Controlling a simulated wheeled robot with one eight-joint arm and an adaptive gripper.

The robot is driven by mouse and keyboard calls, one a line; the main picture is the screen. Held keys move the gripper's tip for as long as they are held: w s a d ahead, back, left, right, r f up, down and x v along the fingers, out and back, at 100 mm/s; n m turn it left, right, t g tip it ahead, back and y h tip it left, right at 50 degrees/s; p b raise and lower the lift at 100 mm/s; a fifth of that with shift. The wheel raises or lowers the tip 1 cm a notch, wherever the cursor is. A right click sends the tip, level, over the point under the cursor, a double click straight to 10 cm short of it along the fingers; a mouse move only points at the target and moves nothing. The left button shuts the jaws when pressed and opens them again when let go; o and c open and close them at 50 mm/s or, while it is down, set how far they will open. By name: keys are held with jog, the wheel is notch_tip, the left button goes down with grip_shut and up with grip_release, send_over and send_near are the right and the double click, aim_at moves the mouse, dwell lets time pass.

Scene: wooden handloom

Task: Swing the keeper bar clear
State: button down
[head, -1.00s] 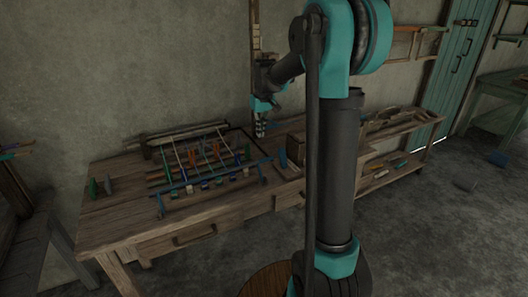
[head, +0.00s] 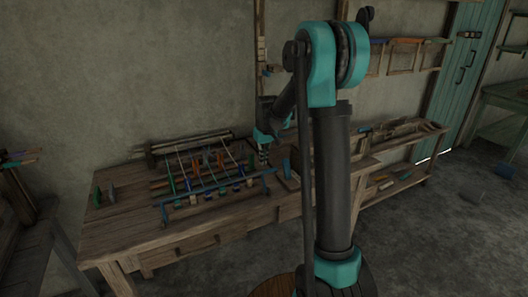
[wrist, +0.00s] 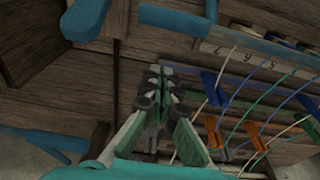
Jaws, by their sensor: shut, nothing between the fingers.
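The handloom (head: 195,160) lies on the wooden workbench, with several coloured cords strung over it. A long blue bar (head: 218,188), probably the keeper bar, runs along its front edge. In the wrist view this blue bar (wrist: 225,40) crosses the top right, over a pale strip with printed numbers. My gripper (head: 264,160) is low over the loom's right end. In the wrist view its fingertips (wrist: 160,76) are together and empty, just below the blue bar's left part. I cannot tell whether they touch anything.
Orange and blue pegs (wrist: 254,136) and taut cords lie close to the right of my fingers. A blue upright block (head: 287,168) stands right of the loom. The bench's front left (head: 125,225) is clear. A shelf unit (head: 395,150) adjoins on the right.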

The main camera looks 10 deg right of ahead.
jog(key=shift+s+f, duration=0.1)
jog(key=shift+f, duration=0.4)
jog(key=s, duration=0.2)
jog(key=s+d+r, duration=0.1)
jog(key=shift+s+d, duration=0.1)
jog(key=shift+s, duration=0.15)
jog(key=shift+s+d+r+t, duration=0.1)
jog(key=shift+s+r+t, duration=0.05)
jog(key=shift+s+t, duration=0.15)
